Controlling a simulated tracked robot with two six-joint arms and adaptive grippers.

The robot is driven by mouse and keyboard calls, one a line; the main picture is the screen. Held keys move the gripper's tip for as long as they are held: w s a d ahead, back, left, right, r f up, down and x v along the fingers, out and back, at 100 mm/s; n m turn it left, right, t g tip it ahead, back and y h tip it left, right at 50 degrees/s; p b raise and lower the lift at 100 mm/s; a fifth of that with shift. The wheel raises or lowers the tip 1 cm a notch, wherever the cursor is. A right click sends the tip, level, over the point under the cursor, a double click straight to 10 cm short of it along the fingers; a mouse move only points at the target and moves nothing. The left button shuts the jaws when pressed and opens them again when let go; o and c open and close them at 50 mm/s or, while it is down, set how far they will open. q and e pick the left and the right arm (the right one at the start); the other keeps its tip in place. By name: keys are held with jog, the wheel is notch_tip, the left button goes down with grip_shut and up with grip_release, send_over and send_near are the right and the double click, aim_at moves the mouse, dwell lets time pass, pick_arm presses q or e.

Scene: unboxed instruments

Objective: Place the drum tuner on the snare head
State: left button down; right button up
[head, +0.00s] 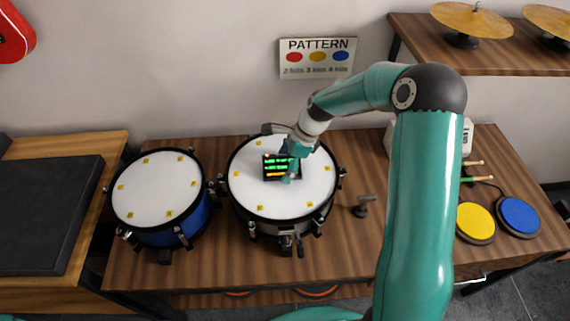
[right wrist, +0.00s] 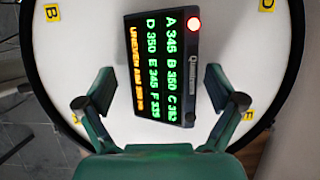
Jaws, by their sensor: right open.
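The drum tuner (head: 277,167), a black box with a lit green and orange display, lies on the white head of the snare drum (head: 262,200), the right-hand of two drums. In the right wrist view the tuner (right wrist: 162,68) shows its readings and a red light. My right gripper (head: 294,163) is just above the tuner and partly hides it in the head view. In the right wrist view my right gripper (right wrist: 163,103) is open, with one finger on each side of the tuner and gaps visible. My left gripper is not in view.
A blue drum (head: 155,188) stands left of the snare. A small dark tool (head: 363,206) lies to its right. Yellow (head: 475,222) and blue (head: 518,215) pads sit at the table's right. A shelf with cymbals (head: 470,18) is at the upper right. My right arm crosses the table's right half.

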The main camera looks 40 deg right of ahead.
jog(key=shift+r, duration=0.1)
jog(key=v, duration=1.2)
jog(key=shift+b, duration=0.4)
jog(key=shift+s, duration=0.15)
